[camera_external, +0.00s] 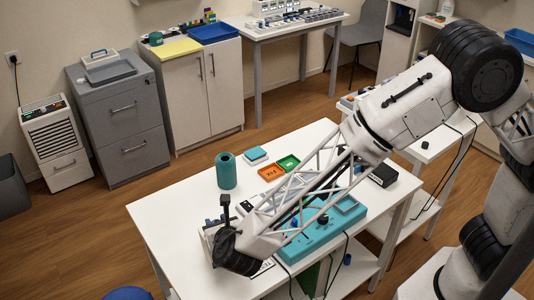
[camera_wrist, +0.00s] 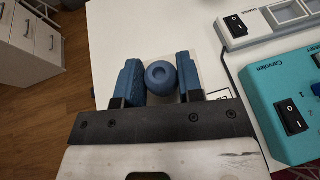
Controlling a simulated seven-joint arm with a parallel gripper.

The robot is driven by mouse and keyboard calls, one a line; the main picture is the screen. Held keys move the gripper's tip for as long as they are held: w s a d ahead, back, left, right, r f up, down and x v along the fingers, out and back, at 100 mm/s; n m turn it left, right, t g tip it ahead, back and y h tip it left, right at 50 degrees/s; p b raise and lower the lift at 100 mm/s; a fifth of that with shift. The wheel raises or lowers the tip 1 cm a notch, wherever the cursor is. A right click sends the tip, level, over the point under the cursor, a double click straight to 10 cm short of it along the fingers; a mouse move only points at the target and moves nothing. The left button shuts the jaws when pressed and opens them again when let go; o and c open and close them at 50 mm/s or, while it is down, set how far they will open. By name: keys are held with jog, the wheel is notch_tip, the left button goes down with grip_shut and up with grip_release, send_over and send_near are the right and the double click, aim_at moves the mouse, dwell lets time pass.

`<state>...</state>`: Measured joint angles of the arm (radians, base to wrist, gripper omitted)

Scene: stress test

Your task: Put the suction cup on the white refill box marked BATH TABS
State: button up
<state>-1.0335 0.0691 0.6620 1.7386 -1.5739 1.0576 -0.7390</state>
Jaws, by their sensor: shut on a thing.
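In the wrist view, the blue fingers of my gripper (camera_wrist: 159,88) stand on either side of a round blue piece with a dark hole in its middle, which looks like the suction cup (camera_wrist: 160,72). My gripper is shut on it. In the external view, my gripper (camera_external: 213,232) is low over the near left part of the white table (camera_external: 165,212); its fingers and the cup are mostly hidden by my arm. I cannot make out a white box marked BATH TABS in either view.
A teal console (camera_external: 320,232) with switches lies right of my gripper; it also shows in the wrist view (camera_wrist: 290,95). The table's left part is clear.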

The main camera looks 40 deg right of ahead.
jog(key=shift+f, duration=0.1)
jog(key=o, duration=0.9)
jog(key=v, duration=0.7)
jog(key=shift+s+r, duration=0.2)
jog(key=shift+r, duration=0.05)
dwell(0.3)
